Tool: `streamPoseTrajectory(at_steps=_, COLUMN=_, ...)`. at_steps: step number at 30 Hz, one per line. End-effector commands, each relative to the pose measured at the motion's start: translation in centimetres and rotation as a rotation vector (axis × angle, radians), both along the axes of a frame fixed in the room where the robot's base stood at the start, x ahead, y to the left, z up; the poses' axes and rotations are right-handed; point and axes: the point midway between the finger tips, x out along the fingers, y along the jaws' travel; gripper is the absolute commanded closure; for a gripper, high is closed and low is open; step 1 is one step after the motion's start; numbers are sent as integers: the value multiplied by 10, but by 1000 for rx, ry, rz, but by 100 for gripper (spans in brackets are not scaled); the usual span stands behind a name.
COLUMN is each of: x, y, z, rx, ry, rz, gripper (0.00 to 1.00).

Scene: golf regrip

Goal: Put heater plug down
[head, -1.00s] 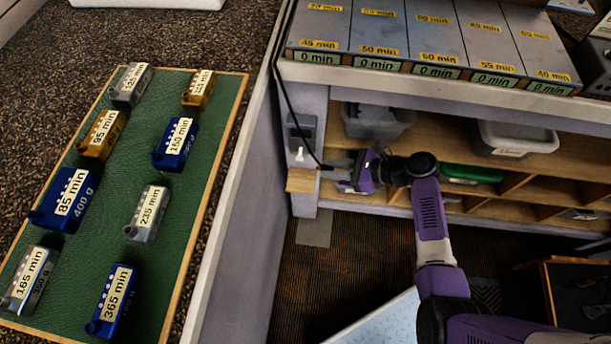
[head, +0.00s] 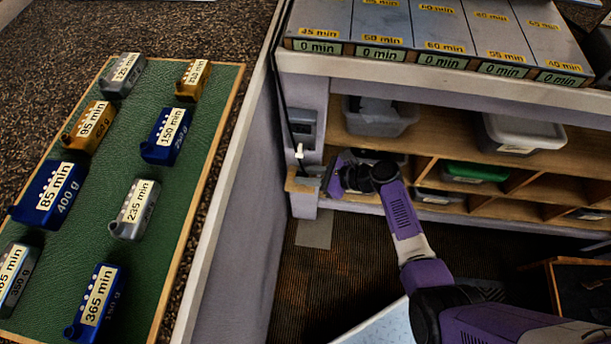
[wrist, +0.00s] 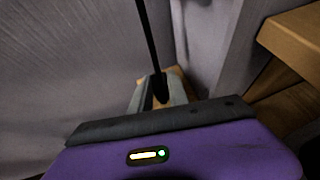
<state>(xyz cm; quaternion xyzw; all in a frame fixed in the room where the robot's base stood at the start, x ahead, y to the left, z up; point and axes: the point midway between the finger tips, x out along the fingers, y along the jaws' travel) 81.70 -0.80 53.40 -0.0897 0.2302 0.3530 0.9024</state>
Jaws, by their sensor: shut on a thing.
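The heater plug (wrist: 160,88) is black, at the lower end of a black cord. In the wrist view it sits between the grey fingers of my gripper (wrist: 158,92), which is shut on it. A small wooden ledge (wrist: 178,74) shows just behind and below the fingertips. In the head view my gripper (head: 314,176) is at the right part of this ledge (head: 299,187), below the wall socket (head: 302,124). The plug is too small and covered to make out there. I cannot tell whether it touches the ledge.
A white piece (head: 299,151) shows at the socket's lower edge. The black cord (head: 280,90) runs down the wall from above. Wooden cubbies with grey bins (head: 380,117) are at the right. A green board (head: 110,190) with labelled weights lies on the counter at left.

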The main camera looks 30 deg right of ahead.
Motion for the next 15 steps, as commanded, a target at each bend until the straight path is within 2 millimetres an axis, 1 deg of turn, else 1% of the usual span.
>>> streamPoseTrajectory(at_steps=6, x=0, y=0, z=1, rx=-1, ry=-1, rz=0, gripper=100)
streamPoseTrajectory(at_steps=10, x=0, y=0, z=-3, rx=-1, ry=-1, rz=0, gripper=100)
streamPoseTrajectory(at_steps=11, x=0, y=0, z=-2, rx=-1, ry=-1, rz=0, gripper=75)
streamPoseTrajectory(at_steps=12, x=0, y=0, z=-2, rx=-1, ry=-1, rz=0, gripper=67)
streamPoseTrajectory(at_steps=13, x=0, y=0, z=-2, rx=-1, ry=-1, rz=0, gripper=61)
streamPoseTrajectory(at_steps=14, x=0, y=0, z=-2, rx=-1, ry=-1, rz=0, gripper=57)
streamPoseTrajectory(at_steps=15, x=0, y=0, z=-2, rx=-1, ry=-1, rz=0, gripper=57)
